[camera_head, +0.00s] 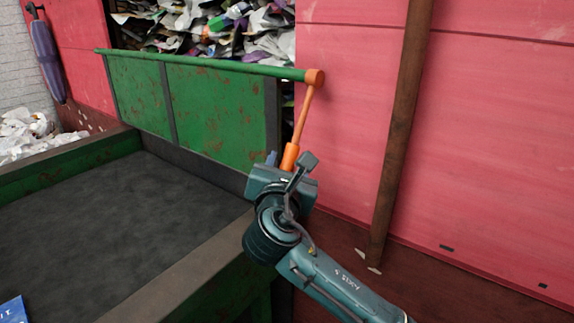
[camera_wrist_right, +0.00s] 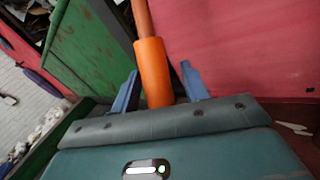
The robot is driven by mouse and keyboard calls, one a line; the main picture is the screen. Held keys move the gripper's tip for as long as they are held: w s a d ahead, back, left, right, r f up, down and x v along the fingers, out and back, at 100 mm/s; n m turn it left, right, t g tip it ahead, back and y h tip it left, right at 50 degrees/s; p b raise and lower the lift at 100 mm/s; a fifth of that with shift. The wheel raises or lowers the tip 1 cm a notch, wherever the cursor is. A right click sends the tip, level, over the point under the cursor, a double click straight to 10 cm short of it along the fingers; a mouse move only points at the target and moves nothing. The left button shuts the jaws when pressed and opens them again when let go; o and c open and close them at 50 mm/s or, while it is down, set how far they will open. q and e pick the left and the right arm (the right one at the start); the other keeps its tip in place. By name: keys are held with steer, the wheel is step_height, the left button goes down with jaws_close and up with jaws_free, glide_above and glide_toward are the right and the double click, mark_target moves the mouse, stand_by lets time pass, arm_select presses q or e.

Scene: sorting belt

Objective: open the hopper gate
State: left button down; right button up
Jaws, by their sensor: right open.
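The hopper gate (camera_head: 215,110) is a rust-spotted green panel hanging from a green bar (camera_head: 200,64) in front of a heap of waste. An orange lever (camera_head: 303,113) hangs from the bar's right end and slants down to a thicker orange grip (camera_head: 290,156). My right gripper (camera_head: 286,162) is at the lower end of this grip. In the right wrist view the grip (camera_wrist_right: 152,65) stands between the two blue fingers (camera_wrist_right: 158,88), which are open with gaps on both sides. The grip's lowest end is hidden behind the gripper body. My left gripper is not in view.
A dark belt (camera_head: 110,205) with green and brown side rails lies at left, below the gate. A red wall (camera_head: 480,130) and a rusty brown post (camera_head: 399,130) stand to the right. White waste (camera_head: 30,135) lies at far left. A blue item (camera_head: 12,311) shows at the lower left corner.

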steer(key=shift+c, duration=0.4)
jaws_close()
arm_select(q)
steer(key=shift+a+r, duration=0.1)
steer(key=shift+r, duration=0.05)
